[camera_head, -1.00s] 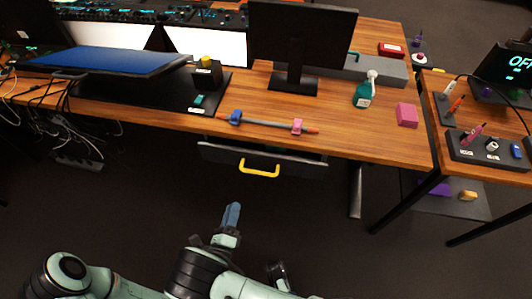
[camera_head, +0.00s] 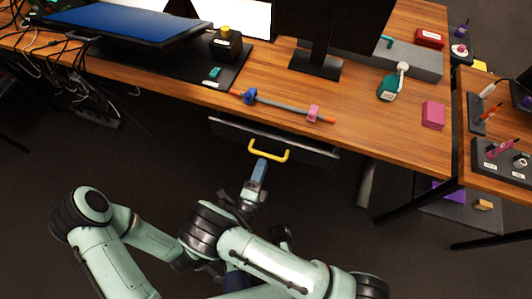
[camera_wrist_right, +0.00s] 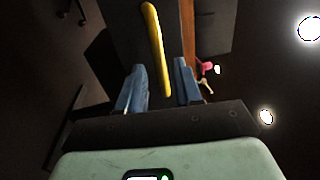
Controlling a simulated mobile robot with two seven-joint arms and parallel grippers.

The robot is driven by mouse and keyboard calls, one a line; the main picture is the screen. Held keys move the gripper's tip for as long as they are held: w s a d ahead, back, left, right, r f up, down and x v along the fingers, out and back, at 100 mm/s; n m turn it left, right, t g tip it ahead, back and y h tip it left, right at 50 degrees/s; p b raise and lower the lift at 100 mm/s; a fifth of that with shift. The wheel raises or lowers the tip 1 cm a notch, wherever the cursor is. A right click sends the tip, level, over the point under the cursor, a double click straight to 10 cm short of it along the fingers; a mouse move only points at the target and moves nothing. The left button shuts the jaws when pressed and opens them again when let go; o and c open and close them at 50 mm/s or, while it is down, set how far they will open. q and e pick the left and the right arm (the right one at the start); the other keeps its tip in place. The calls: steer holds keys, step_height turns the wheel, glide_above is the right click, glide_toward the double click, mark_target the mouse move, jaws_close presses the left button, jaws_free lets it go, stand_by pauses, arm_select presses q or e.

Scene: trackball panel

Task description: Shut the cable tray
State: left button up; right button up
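The cable tray (camera_head: 290,142) is a dark, shallow drawer under the front edge of the wooden desk, with a yellow bar handle (camera_head: 268,152). Its front stands out from below the desk edge. My right gripper (camera_head: 260,163) has blue-grey fingers and points at the handle from the near side. In the right wrist view its fingers (camera_wrist_right: 160,88) are apart, with the yellow handle (camera_wrist_right: 158,45) lined up with the gap between them. I cannot tell whether they touch it. My left gripper cannot be made out clearly among my arm links.
On the desk (camera_head: 370,143) above the tray lie a rod with blue and pink clamps (camera_head: 285,107), a teal spray bottle (camera_head: 390,87) and a pink block (camera_head: 433,115). A monitor stands behind. A desk leg (camera_head: 366,184) is right of the tray. Cables hang at left.

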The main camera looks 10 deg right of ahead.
mark_target(270, 145)
steer(key=x, duration=0.5)
jaws_close()
steer(key=shift+f+x, duration=0.2)
steer(key=shift+x, duration=0.9)
steer(key=shift+f+x, duration=0.2)
steer(key=shift+x, duration=0.9)
steer(key=shift+c, duration=0.9)
jaws_free()
steer(key=shift+d, duration=0.1)
steer(key=shift+o, duration=0.9)
steer(key=shift+w, duration=0.1)
